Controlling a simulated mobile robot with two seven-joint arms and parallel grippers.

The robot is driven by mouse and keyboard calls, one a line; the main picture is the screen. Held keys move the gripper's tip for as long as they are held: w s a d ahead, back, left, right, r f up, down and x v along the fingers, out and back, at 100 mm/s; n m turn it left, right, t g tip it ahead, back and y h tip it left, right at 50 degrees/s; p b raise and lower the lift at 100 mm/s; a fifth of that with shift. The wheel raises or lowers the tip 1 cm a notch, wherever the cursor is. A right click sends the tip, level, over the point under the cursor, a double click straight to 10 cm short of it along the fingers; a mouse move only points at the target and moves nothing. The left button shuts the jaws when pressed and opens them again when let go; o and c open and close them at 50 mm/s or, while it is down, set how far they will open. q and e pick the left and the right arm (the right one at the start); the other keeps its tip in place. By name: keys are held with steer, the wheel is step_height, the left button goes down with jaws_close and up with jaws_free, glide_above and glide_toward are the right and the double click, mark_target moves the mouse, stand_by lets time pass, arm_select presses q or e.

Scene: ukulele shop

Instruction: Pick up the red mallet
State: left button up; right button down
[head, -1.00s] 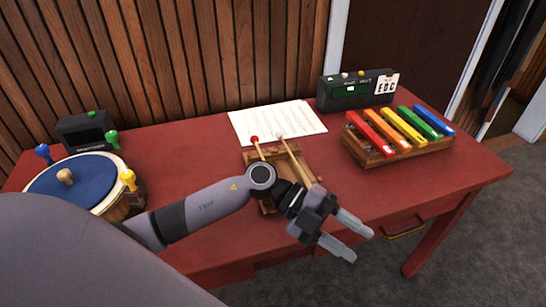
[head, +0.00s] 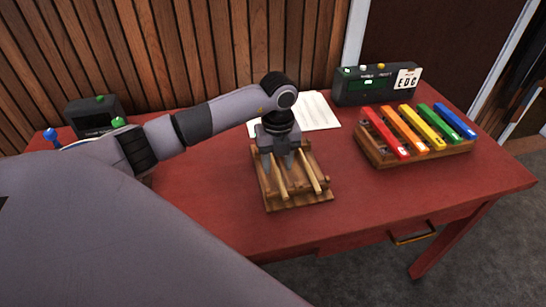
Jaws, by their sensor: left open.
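The mallet rack (head: 318,200) is a small wooden tray on the red table, with two pale sticks lying across it. The left stick is the handle of the red mallet (head: 281,183); its red head is hidden behind my gripper. The right stick is the other mallet's handle (head: 313,179), and its head is hidden too. My left gripper (head: 278,178) points down over the rack. It is open, with its fingers appearing either side of the red mallet's handle. Whether they touch it I cannot tell. My right gripper is not in view.
A toy xylophone (head: 372,154) with coloured bars stands at the right. A dark device (head: 345,97) is behind it, and another dark box (head: 97,112) is at the back left. A paper sheet (head: 320,110) lies behind the rack. The red table (head: 345,230) is clear in front.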

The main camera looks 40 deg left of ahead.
arm_select(q)
step_height(320, 180, down, 2)
steer(key=shift+f, duration=0.1)
jaws_close()
